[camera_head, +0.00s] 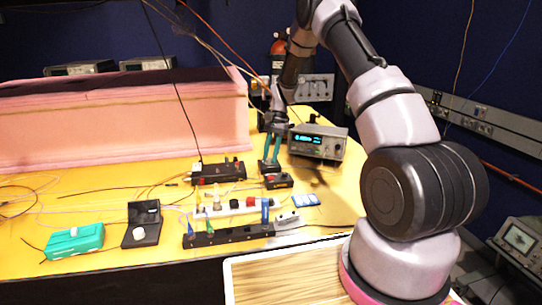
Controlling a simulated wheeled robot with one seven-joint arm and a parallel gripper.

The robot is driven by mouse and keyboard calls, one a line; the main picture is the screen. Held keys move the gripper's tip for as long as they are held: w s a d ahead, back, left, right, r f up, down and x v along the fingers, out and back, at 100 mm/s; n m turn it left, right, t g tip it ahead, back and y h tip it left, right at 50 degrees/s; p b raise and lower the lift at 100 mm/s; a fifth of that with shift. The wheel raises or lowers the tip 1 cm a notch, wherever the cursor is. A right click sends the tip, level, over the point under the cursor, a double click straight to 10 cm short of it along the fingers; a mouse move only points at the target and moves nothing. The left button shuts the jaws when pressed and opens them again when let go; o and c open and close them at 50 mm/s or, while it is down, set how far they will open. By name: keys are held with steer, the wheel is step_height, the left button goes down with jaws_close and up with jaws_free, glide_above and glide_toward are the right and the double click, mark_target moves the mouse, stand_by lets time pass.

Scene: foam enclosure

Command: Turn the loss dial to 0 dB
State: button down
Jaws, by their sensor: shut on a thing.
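My gripper (271,166) points down with its teal fingers over a small black box (280,183) at the middle right of the yellow table. The fingers are shut on the loss dial on top of this box. The dial itself is mostly hidden between the fingertips. A small red spot shows on the right of the box's top. The dial's marks and its setting are too small to read.
A black box (218,172) stands just left of my gripper, and a lit instrument (318,141) behind right. In front are a long black rail (228,236), a white rail and blue pieces (306,199). Pink foam (120,130) lines the back left. Thin cables cross the table.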

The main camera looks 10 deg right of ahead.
steer(key=shift+w+a+n+g+h, duration=0.15)
steer(key=shift+n+h, duration=0.25)
steer(key=shift+n, duration=0.75)
steer(key=shift+n+g+h, duration=0.25)
steer(key=shift+n+h, duration=0.15)
steer(key=shift+n, duration=0.75)
steer(key=c, duration=0.6)
jaws_free()
steer(key=shift+r, duration=0.1)
steer(key=v, duration=1)
steer(key=shift+w+r, duration=0.2)
steer(key=shift+r, duration=0.05)
